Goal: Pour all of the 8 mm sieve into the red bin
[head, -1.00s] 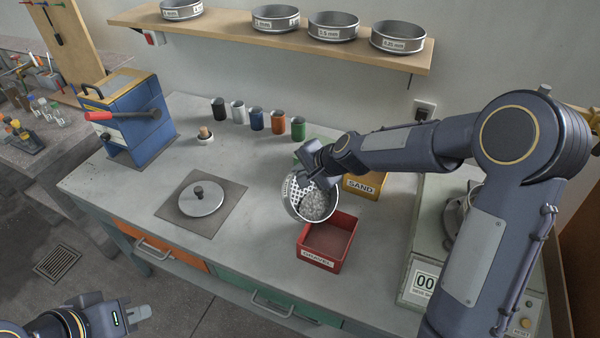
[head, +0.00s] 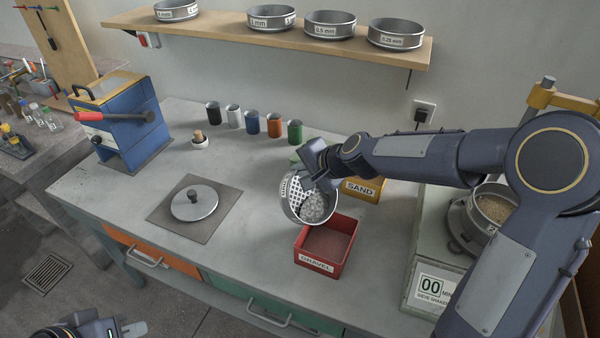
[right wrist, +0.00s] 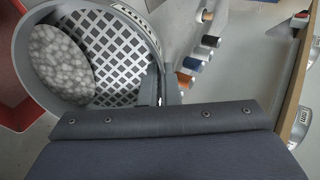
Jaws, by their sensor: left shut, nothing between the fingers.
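The metal sieve (head: 291,203) is held tilted, with its open side toward the red bin (head: 339,262). Pale gravel (head: 314,208) is gathered at its lower side; the right wrist view also shows the gravel (right wrist: 58,62) against the perforated mesh (right wrist: 122,58). The bin's front label reads GRAVEL, and its visible inside is a bare reddish brown. My right gripper (head: 318,178) is shut on the sieve's rim, just behind and left of the bin; its fingertips are mostly hidden. My left gripper (head: 122,329) is shut and empty at the bottom left, away from the bench.
A yellow SAND bin (head: 362,188) stands behind the red bin. More sieves (head: 330,24) sit on the shelf.

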